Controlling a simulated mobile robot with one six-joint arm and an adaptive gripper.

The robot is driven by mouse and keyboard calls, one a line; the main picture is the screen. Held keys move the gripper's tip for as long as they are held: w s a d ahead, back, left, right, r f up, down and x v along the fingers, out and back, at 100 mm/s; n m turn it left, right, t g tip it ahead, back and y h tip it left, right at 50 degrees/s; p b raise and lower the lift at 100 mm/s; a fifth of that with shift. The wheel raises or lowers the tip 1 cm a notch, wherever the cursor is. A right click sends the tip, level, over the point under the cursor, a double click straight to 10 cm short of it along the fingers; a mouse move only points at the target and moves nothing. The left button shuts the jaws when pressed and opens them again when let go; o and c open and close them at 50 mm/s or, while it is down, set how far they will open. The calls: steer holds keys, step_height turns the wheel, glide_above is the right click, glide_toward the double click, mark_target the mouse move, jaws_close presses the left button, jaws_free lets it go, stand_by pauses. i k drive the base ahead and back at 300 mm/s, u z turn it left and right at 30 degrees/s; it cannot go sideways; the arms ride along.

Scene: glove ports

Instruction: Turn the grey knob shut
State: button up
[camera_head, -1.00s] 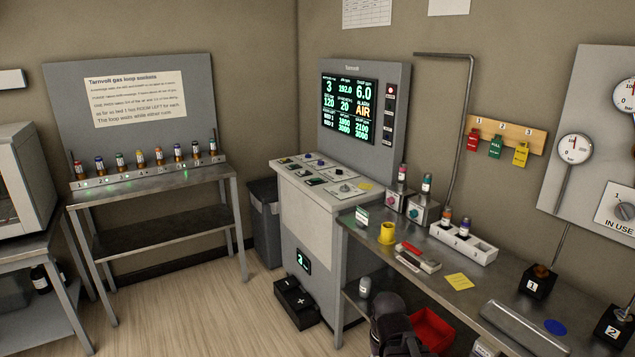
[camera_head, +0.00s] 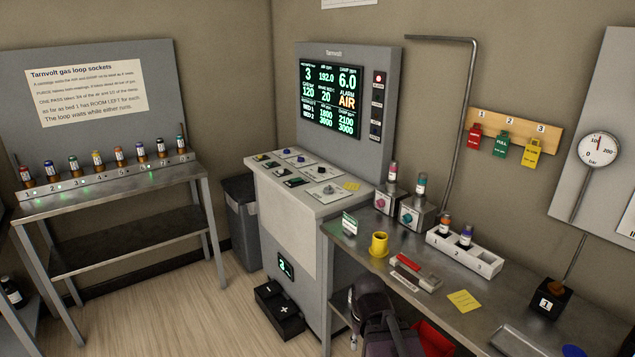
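A grey knob (camera_head: 329,189) sits at the front right of the sloping top of the grey console (camera_head: 298,225). It is small in view, and I cannot tell its exact setting. Other small controls, some with blue caps, share the top; a blue-capped one (camera_head: 289,152) is at the back. My dark arm end, with my gripper (camera_head: 388,335), is low at the bottom edge, in front of the bench and well apart from the knob. Its fingers cannot be made out.
A steel bench (camera_head: 425,281) adjoins the console on the right, with a yellow mug (camera_head: 379,244), a white vial rack (camera_head: 465,254) and a bent pipe (camera_head: 463,130). A dark bin (camera_head: 240,222) and black pedal box (camera_head: 279,311) stand by the console.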

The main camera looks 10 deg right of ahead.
mark_target(328, 189)
steer(key=k, duration=0.65)
steer(key=u, duration=0.35)
steer(key=i, duration=1.75)
steer(key=z, duration=0.55)
